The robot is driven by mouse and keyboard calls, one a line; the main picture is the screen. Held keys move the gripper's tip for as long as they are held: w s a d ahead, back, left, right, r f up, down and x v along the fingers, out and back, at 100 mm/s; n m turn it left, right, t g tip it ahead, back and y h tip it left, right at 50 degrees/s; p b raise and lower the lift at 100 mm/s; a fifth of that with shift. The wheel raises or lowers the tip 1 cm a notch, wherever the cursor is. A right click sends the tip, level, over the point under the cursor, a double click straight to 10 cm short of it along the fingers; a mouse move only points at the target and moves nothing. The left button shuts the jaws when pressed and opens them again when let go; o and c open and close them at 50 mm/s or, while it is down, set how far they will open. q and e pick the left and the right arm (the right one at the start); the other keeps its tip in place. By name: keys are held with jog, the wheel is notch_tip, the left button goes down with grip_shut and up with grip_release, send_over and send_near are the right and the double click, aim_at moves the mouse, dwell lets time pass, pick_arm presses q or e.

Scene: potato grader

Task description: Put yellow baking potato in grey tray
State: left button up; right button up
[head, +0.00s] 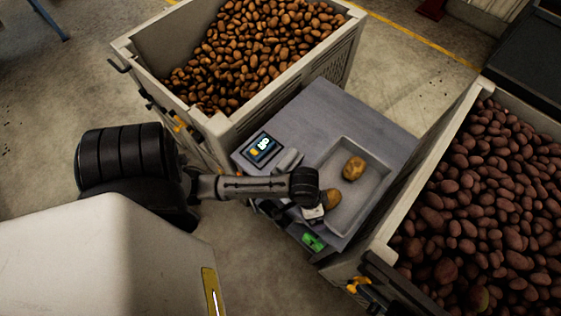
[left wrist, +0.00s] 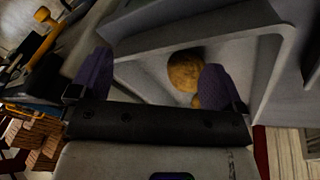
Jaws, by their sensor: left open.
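The grey tray (head: 373,190) lies on a grey bench. A yellow-brown potato (head: 354,168) rests in the tray's far part. A second brownish potato (head: 331,198) is at the tray's near left side, partly hidden by my left gripper (head: 313,211). My left gripper is low at that edge, open. In the left wrist view its two dark purple fingers (left wrist: 158,82) stand wide apart. One potato (left wrist: 185,70) shows beyond the fingers, nearer the right one, and a sliver of another shows beside the right finger. I cannot tell whether the finger touches it. My right gripper is out of view.
A crate (head: 222,127) of orange-brown potatoes stands behind the bench, and a crate (head: 409,221) of dark reddish potatoes stands at its right. A small display (head: 262,148) sits at the bench's left. A green item (head: 313,241) is at the front edge.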

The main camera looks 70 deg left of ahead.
pick_arm(q)
jog(key=s+r+t+y, duration=0.1)
jog(key=s+r, duration=0.3)
jog(key=s, duration=0.6)
jog(key=shift+s+r+m+y, duration=0.25)
jog(key=shift+s+m+y, duration=0.05)
jog(key=shift+y, duration=0.2)
